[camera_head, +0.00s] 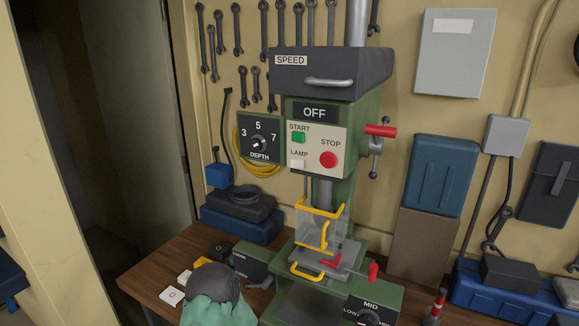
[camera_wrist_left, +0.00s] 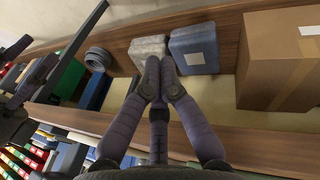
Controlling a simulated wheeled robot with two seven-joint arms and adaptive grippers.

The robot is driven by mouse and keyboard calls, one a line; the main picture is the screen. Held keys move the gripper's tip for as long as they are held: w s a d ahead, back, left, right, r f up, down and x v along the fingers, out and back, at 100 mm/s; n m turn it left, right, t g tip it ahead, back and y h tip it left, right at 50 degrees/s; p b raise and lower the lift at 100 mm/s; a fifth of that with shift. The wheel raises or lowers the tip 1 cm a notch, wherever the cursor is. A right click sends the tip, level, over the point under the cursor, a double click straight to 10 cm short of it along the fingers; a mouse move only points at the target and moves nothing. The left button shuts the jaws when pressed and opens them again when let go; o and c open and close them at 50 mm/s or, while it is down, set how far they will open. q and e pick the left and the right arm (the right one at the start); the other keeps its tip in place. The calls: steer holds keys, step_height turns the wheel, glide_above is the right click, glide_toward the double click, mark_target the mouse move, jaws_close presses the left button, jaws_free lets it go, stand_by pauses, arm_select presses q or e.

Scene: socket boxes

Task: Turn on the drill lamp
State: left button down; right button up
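The drill press (camera_head: 332,75) stands on the bench in the head view. Its front panel has a white LAMP button (camera_head: 297,164) at lower left, a green START button (camera_head: 298,137) above it and a red STOP button (camera_head: 328,159) to the right. The display (camera_head: 314,112) reads OFF. No lit lamp is visible. My left gripper (camera_wrist_left: 161,78) shows only in the left wrist view, with its fingers together and nothing visible between them. It points at a shelf, and the drill is not in that view.
A depth dial (camera_head: 259,145) is left of the panel, and a red-tipped lever (camera_head: 380,130) is right. A dark rounded object with green cloth (camera_head: 212,293) is at the front. In the wrist view, a cardboard box (camera_wrist_left: 270,62) and a blue-grey box (camera_wrist_left: 194,50) sit on the shelf.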

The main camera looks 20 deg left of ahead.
mark_target(298, 163)
arm_select(q)
steer(key=w+a+r+m+t+y+p, duration=0.1)
steer(key=w+a+r+m+t+p, duration=0.3)
steer(key=r, duration=0.7)
steer(key=w+a+r+m+t+p, duration=0.1)
steer(key=w+r+m+t+p, duration=0.1)
steer(key=w+r, duration=0.6)
steer(key=w+a+r+m+t+y+p, duration=0.1)
steer(key=w+a+r+m+t+p, duration=0.15)
steer(key=r, duration=1.05)
steer(key=a+r+m+t+y+p, duration=0.1)
steer(key=a+r+m+t+p, duration=0.1)
steer(key=r, duration=0.9)
steer(key=a+r+m+t+y+p, duration=0.1)
steer(key=a+r+m+t+p, duration=0.1)
steer(key=r, duration=1)
steer(key=a+r+m+t+y+p, duration=0.1)
steer(key=a+r+m+t+p, duration=0.2)
steer(key=r, duration=0.8)
steer(key=shift+s+r+m+y+p, duration=0.2)
steer(key=shift+m+y+p, duration=0.2)
steer(key=shift+m+p, duration=0.75)
steer(key=shift+w+t, duration=0.15)
steer(key=shift+t, duration=0.2)
steer(key=w+a+p, duration=0.1)
steer(key=w+p, duration=0.1)
steer(key=w, duration=1.1)
steer(key=shift+w+a, duration=0.3)
steer(key=shift+w, duration=0.05)
